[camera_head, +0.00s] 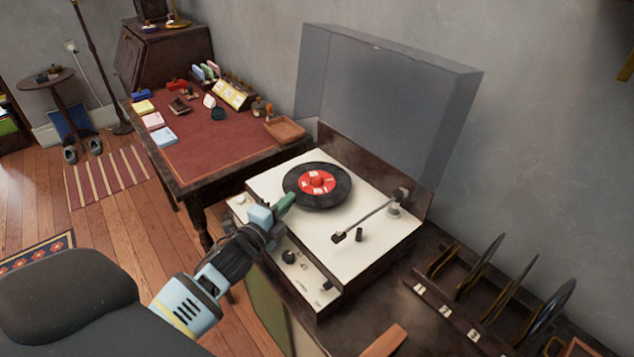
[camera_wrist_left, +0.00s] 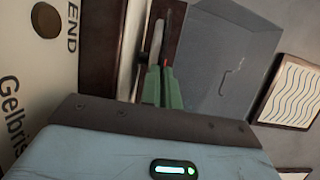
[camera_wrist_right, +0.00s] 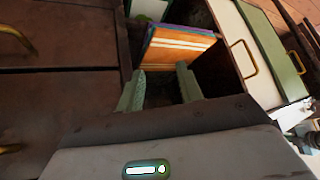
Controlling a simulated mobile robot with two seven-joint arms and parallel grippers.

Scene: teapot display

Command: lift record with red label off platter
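The record with the red label (camera_head: 336,190) lies on the platter of the white record player (camera_head: 292,239). It looks flat, black, with a small red knob (camera_head: 318,181) at its middle; the platter beneath is mostly hidden. My left gripper (camera_head: 287,201) is at the record's near-left rim. In the left wrist view its green fingers (camera_wrist_left: 161,85) are close together at the rim and look shut on it, though the contact is small and hard to see. My right gripper is out of the head view; in the right wrist view it (camera_wrist_right: 160,82) is open and empty.
A clear lid (camera_head: 385,100) stands open behind the player. The tonearm (camera_head: 366,219) rests right of the record. A rack with several records (camera_head: 480,265) is at the right. A desk (camera_head: 205,155) with small items stands at the left. Orange sleeves (camera_wrist_right: 178,52) sit before my right gripper.

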